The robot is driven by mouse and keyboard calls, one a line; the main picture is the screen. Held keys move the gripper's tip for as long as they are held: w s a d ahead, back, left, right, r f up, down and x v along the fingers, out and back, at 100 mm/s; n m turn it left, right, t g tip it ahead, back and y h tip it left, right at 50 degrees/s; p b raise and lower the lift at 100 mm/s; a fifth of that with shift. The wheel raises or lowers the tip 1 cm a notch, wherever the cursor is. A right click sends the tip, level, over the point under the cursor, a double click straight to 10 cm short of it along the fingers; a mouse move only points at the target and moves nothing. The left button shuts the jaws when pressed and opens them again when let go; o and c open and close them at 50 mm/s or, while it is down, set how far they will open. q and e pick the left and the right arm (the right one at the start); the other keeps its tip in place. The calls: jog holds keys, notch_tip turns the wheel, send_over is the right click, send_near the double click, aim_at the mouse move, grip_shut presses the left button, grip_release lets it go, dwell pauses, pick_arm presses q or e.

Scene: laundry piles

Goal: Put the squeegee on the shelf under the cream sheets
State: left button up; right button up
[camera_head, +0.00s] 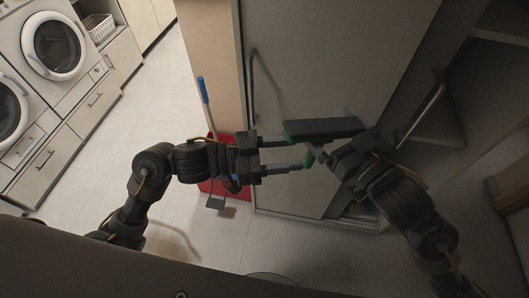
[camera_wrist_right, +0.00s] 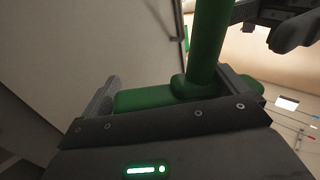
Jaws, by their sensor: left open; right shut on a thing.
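A green bar with a green stem, which I take for the squeegee, shows in the right wrist view (camera_wrist_right: 205,48). My right gripper (camera_wrist_right: 172,97) is shut on it, with the bar between its grey fingers. In the head view only small green parts of the squeegee (camera_head: 308,160) show beside the right gripper (camera_head: 322,152). My left gripper (camera_head: 297,152) is open, its fingers pointing right, close to the green parts. I cannot tell whether they touch. I cannot make out the cream sheets.
A tall grey cabinet (camera_head: 310,60) with bar handles stands just behind the grippers. Open shelves (camera_head: 445,115) show at the right, in shade. A blue-handled tool (camera_head: 203,90) and a red thing (camera_head: 222,144) stand left of the cabinet. Washing machines (camera_head: 55,45) line the far left; the floor (camera_head: 130,135) between is clear.

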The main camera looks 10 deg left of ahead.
aim_at(307, 151)
pick_arm(q)
jog(key=x, duration=0.6)
jog(key=shift+a, duration=0.1)
